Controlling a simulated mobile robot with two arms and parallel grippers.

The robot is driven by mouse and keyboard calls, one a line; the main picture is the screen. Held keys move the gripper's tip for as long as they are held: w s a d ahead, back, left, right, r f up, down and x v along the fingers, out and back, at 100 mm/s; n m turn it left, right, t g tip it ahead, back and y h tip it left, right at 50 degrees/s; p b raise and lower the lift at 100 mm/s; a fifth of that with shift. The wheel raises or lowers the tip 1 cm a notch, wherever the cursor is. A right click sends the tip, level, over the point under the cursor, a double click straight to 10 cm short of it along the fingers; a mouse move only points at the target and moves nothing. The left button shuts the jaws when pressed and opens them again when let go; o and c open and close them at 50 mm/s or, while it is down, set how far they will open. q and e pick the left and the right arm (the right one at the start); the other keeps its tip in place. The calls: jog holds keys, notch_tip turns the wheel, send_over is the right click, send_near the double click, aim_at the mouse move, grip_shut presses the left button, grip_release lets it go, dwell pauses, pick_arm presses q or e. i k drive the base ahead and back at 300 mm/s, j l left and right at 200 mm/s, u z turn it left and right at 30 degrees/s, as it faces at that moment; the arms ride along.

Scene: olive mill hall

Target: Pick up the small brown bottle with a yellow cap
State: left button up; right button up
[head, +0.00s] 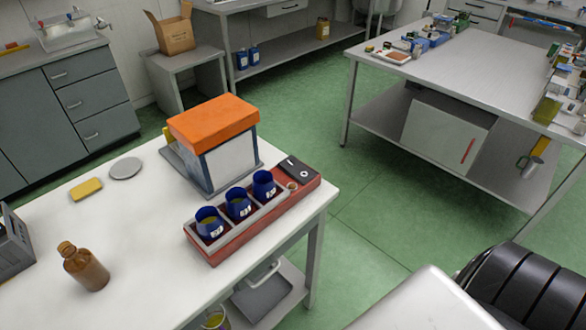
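A brown bottle (86,268) stands on the near white table (150,228), at its left front. Its top looks brown or tan; I cannot make out a yellow cap on it. Small items (430,38) crowd the far table, too small to tell whether a brown bottle with a yellow cap is among them. Neither of my grippers is in view.
A red rack with three blue cups (238,203) and an orange-topped box (214,122) stand on the near table's right part. A yellow block (86,188), a grey disc (125,168) and a dark grey case (12,250) lie left. Green floor separates the tables.

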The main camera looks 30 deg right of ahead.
aim_at(81, 262)
jog(key=z, duration=0.8)
jog(key=u, duration=0.4)
jog(key=j+u, duration=0.15)
jog(key=u, duration=0.25)
jog(key=j+u, duration=0.1)
jog(key=u, duration=0.3)
jog(key=k+l+z, duration=0.15)
jog(key=l, duration=0.3)
jog(key=l+z, duration=0.15)
jog(key=l, duration=0.3)
jog(key=k+l+z, duration=0.15)
jog(key=l, duration=0.35)
